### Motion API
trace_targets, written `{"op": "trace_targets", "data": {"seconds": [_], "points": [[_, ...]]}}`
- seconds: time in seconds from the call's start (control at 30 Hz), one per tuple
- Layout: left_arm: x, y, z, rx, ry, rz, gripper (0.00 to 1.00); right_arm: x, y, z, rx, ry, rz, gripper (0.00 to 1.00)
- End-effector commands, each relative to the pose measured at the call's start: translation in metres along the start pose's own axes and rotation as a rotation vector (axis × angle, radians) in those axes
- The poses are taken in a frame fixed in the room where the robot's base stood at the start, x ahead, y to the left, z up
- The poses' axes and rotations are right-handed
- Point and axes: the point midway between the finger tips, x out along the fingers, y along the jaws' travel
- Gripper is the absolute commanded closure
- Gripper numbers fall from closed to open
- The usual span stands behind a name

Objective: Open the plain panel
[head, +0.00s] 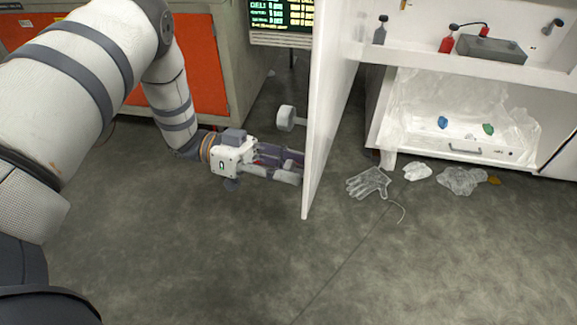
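A plain white panel (327,105) stands swung out from the white cabinet, seen almost edge-on. A pale rounded fitting (287,118) sticks out on its left side. My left gripper (288,168) is low on that same left side, its fingers reaching to the panel near its bottom edge. The fingertips overlap pale and dark parts there, so whether they grip, touch or stand apart cannot be told. My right gripper is not in view.
The white cabinet's shelf (470,68) holds bottles and a grey box (491,49). A drawer (450,147) below holds crumpled clear film. A clear glove (368,183) and film scraps (462,180) lie on the floor. Orange panels (196,65) stand behind my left arm. The foreground floor is clear.

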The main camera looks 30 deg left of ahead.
Motion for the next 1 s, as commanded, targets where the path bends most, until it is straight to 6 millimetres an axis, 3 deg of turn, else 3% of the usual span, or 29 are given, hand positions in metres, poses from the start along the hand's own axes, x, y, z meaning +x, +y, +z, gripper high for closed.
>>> {"op": "trace_targets", "data": {"seconds": [0.23, 0.27, 0.33, 0.67, 0.77, 1.0], "points": [[0.0, 0.0, -0.002, 0.002, 0.003, 0.001, 1.0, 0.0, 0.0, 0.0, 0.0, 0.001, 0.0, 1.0], [0.0, 0.0, -0.002, 0.002, 0.002, 0.001, 0.66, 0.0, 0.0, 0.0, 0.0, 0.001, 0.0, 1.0], [0.0, 0.0, -0.002, 0.002, 0.002, 0.001, 0.5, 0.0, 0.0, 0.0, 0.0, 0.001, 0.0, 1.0], [-0.002, 0.0, 0.0, 0.001, 0.0, -0.001, 0.49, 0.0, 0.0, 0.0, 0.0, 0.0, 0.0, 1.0], [-0.018, -0.001, 0.0, 0.001, -0.001, -0.003, 0.49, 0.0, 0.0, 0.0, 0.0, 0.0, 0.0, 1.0], [-0.083, -0.001, 0.0, 0.002, -0.001, -0.003, 0.49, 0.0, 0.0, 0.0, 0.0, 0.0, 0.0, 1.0]]}}
